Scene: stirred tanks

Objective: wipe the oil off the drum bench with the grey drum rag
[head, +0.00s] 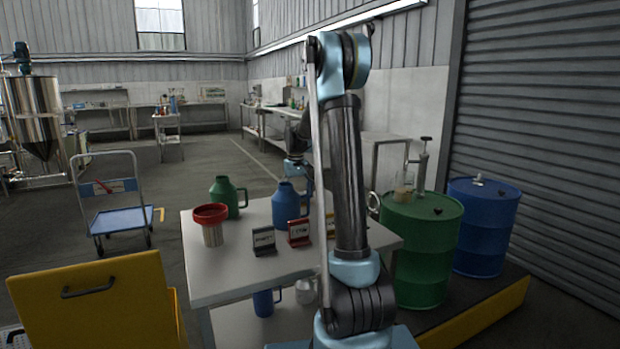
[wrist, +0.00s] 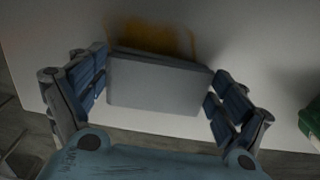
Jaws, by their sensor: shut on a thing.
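The drum bench (head: 220,280) is a pale grey table in front of me in the head view; its top (wrist: 275,70) fills much of the wrist view. An amber-brown oil patch (wrist: 150,35) lies on it at the top middle of the wrist view. My gripper (wrist: 158,76) is shut on the grey drum rag (wrist: 155,88), a flat grey block between its fingers. The rag's far edge overlaps the near side of the oil in that view; I cannot tell whether it touches the top. In the head view my arm hides the rag and the oil.
A green jug (head: 226,196), a blue jug (head: 290,205), a red funnel (head: 210,213) and small signs, black (head: 264,242) and red (head: 299,233), stand on the bench. A green drum (head: 425,250) and a blue drum (head: 483,225) stand right. A yellow panel (head: 95,305) is at front left.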

